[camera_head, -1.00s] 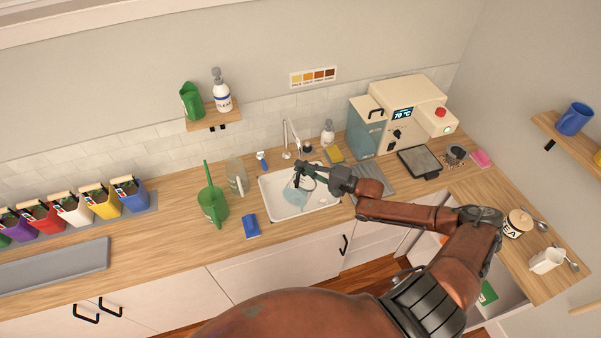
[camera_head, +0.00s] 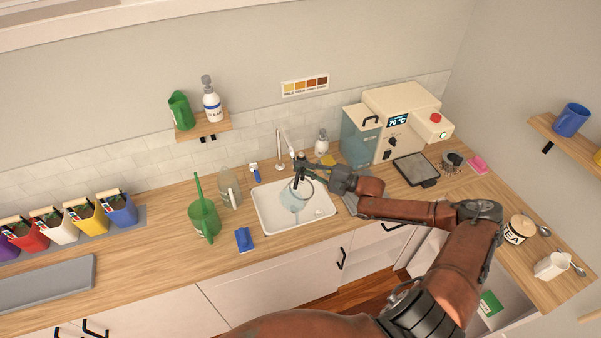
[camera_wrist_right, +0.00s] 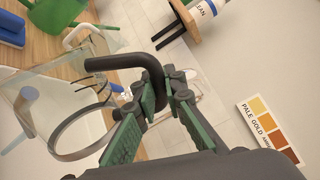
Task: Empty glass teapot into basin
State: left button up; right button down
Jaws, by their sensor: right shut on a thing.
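My right gripper (camera_head: 308,172) reaches over the white basin (camera_head: 320,212) set in the counter. In the right wrist view, its green-padded fingers (camera_wrist_right: 160,100) are shut on the dark handle (camera_wrist_right: 125,62) of the clear glass teapot (camera_wrist_right: 65,105). In the head view the teapot (camera_head: 295,197) shows as a pale bluish glass body above the basin, partly hidden by the gripper. It looks tilted in the wrist view. I cannot tell whether liquid is in it. My left gripper is not in view.
A faucet (camera_head: 281,150) stands behind the basin. Left of it are a clear pitcher (camera_head: 229,188), a green watering can (camera_head: 203,218) and a blue sponge (camera_head: 244,239). A cream machine (camera_head: 400,110) stands at the back right.

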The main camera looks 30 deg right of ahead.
jog(key=shift+w+d, duration=0.15)
jog(key=shift+d, duration=0.05)
jog(key=shift+r+m, duration=0.1)
jog(key=shift+m, duration=0.2)
dwell(1.4)
dwell(0.5)
